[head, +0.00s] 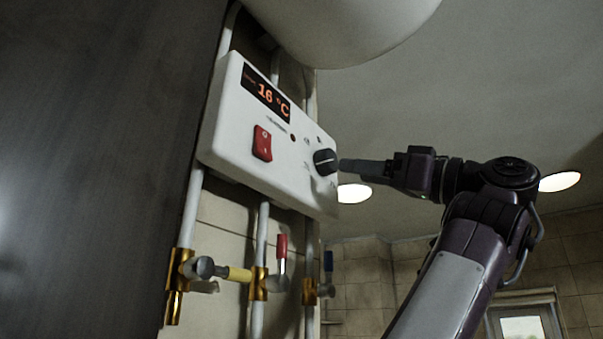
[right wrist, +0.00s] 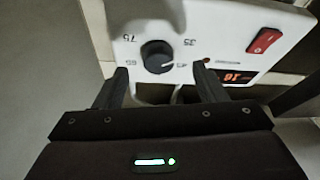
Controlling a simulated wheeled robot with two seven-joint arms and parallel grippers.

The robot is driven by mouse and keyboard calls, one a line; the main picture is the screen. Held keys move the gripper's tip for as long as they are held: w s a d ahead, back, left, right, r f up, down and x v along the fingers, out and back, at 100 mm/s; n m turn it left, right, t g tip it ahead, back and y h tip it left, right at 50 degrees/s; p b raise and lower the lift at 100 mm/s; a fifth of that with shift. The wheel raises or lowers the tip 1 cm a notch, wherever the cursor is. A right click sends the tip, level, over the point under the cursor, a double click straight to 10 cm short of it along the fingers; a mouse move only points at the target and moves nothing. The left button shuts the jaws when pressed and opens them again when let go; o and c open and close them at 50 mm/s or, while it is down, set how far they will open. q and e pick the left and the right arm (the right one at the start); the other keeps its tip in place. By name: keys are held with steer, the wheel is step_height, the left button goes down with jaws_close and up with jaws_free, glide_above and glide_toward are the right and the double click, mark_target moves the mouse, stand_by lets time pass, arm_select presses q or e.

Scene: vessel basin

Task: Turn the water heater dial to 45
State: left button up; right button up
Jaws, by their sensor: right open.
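The water heater's white control box (head: 225,130) is on the wall and its display (head: 266,95) reads 16 °C. The black round dial (head: 324,161) is at the box's right end. In the right wrist view the dial (right wrist: 157,57) appears upside down among printed numbers, with its light mark towards the right. My right gripper (head: 345,166) points at the dial from the right. In the right wrist view its two fingers (right wrist: 161,76) are apart, one on each side of the dial's line, with no grip on it visible. My left gripper is not in view.
A red switch (head: 262,143) is left of the dial on the box. A white rounded tank (head: 340,25) hangs above. Pipes with brass valves (head: 260,283) run below. A dark panel (head: 95,170) fills the left side.

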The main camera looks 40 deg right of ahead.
mark_target(334, 161)
steer(key=r+p, duration=0.1)
steer(key=w+r+p, duration=0.1)
steer(key=r+p, duration=0.1)
steer(key=shift+w+a, duration=0.2)
steer(key=shift+a, duration=0.1)
steer(key=w, duration=0.1)
steer(key=w+a+p, duration=0.1)
steer(key=shift+w+a+r, duration=0.1)
steer(key=shift+w, duration=0.55)
steer(key=shift+s, duration=0.3)
steer(key=shift+c, duration=0.9)
steer(key=c, duration=0.8)
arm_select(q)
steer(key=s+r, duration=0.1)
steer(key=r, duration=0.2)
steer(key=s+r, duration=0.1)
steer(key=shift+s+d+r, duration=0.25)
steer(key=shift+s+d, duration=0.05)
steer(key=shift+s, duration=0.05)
